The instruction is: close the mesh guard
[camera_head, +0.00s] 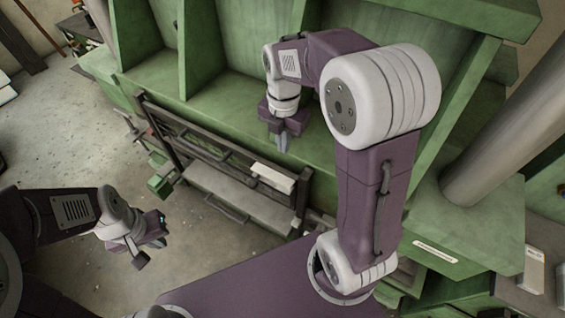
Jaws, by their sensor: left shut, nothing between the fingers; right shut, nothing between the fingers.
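The mesh guard seems to be the dark framed panel (215,151) with bar handles, in front of the green machine at the middle left. Its frame slants down from upper left to lower right, and a grey flat surface shows below its upper bar. I cannot make out mesh or tell how far open it stands. My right gripper (281,141) is shut and empty, pointing down over the green ledge behind the panel's upper edge, apart from it as far as I can see. My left gripper (150,248) is shut and empty, low over the floor to the panel's left.
The green machine (232,103) has upright ribs and a ledge behind the panel. A white block (272,178) sits at the panel's right part. A thick grey column (515,125) stands at the right. Bare concrete floor (60,135) lies open at the left.

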